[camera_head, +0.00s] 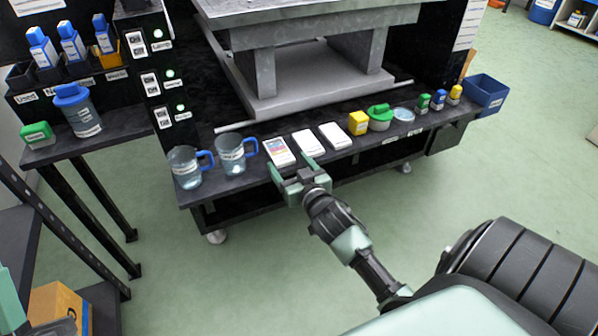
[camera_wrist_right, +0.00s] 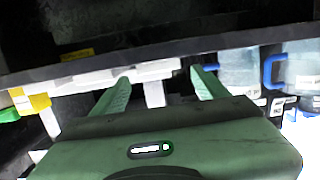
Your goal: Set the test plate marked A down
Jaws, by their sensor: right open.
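Three flat white plates lie in a row on the dark shelf. The left one (camera_head: 279,151) bears a coloured print; the middle one (camera_head: 307,143) and the right one (camera_head: 335,136) look plain. I cannot read an A on any of them. My right gripper (camera_head: 290,166) is open at the shelf's front edge, its fingers on either side of the printed plate's near end. In the right wrist view the two green fingers (camera_wrist_right: 160,80) are apart, with a white piece (camera_wrist_right: 154,94) showing between them. Whether the fingers touch the plate cannot be told.
Two clear jugs with blue handles (camera_head: 184,167) (camera_head: 231,153) stand just left of the plates. A yellow box (camera_head: 358,123), a green-lidded jar (camera_head: 380,117), a dish (camera_head: 404,114) and small bottles stand to the right. The press (camera_head: 310,75) rises behind.

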